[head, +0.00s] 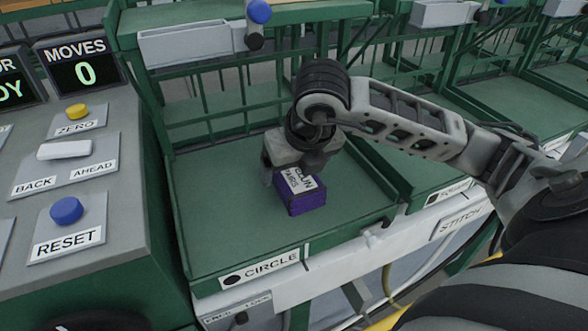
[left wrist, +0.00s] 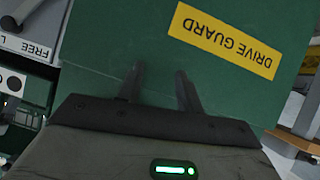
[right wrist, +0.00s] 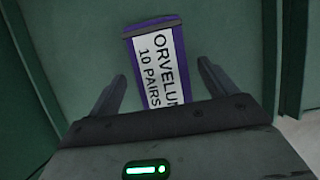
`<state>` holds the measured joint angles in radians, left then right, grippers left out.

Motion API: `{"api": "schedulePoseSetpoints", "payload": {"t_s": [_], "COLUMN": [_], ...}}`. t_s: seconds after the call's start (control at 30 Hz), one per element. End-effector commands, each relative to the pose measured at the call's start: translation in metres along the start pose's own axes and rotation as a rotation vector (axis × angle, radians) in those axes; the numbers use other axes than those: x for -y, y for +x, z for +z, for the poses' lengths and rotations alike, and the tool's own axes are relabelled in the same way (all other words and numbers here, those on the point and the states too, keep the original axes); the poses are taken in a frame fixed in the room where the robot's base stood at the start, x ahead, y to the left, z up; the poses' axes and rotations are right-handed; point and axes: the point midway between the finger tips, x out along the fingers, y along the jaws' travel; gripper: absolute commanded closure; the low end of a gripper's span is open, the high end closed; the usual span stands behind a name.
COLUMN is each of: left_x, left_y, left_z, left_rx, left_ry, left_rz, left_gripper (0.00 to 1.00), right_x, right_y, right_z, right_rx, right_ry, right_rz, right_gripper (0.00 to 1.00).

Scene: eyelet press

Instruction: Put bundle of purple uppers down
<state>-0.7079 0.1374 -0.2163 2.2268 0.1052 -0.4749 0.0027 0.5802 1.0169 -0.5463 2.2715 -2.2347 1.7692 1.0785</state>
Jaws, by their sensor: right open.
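The bundle of purple uppers (head: 306,201) lies on the green tray marked CIRCLE (head: 230,240) in the head view. It has a white label, and in the right wrist view the bundle (right wrist: 182,50) shows the words ORVELUM and 10 PAIRS. My right gripper (head: 287,182) is directly over the bundle, its fingers open on either side, apart from it in the right wrist view (right wrist: 160,85). My left gripper (left wrist: 160,82) is open and empty in the left wrist view, in front of a green panel with a yellow DRIVE GUARD label (left wrist: 225,40).
A console with a blue RESET button (head: 66,211), a white lever (head: 64,150) and a MOVES display reading 0 (head: 85,73) stands at the left. A SQUARE tray (head: 430,170) adjoins on the right. Wire racks and bins (head: 197,42) rise behind.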

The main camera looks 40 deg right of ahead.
Motion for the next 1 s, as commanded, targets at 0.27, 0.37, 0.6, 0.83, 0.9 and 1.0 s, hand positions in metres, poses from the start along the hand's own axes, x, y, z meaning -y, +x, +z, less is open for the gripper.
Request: {"api": "schedulePoseSetpoints", "payload": {"t_s": [0.27, 0.37, 0.6, 0.83, 0.9, 1.0], "left_x": [0.0, 0.0, 0.0, 0.001, 0.001, 0.001], "left_y": [-0.002, -0.003, -0.003, -0.003, -0.003, -0.003], "left_z": [-0.003, -0.003, -0.005, -0.005, -0.005, -0.005], "left_rx": [0.01, 0.017, 0.016, 0.014, 0.014, 0.014], "left_ry": [-0.004, -0.005, -0.007, -0.009, -0.009, -0.009], "left_rz": [0.0, -0.001, -0.003, -0.004, -0.004, -0.004], "left_gripper": [0.64, 0.64, 0.64, 0.64, 0.64, 0.64], "right_x": [0.0, 0.0, 0.0, 0.0, 0.0, 0.0], "right_y": [-0.064, -0.082, -0.101, -0.102, -0.101, -0.101], "right_z": [0.002, 0.002, 0.0, 0.0, 0.0, 0.0], "right_rx": [0.006, 0.006, 0.002, 0.001, 0.001, 0.001], "right_ry": [-0.001, -0.001, -0.001, -0.001, -0.001, -0.001], "right_rz": [0.002, 0.0, 0.0, -0.001, -0.001, -0.001], "right_gripper": [0.16, 0.16, 0.16, 0.16, 0.16, 0.16]}}
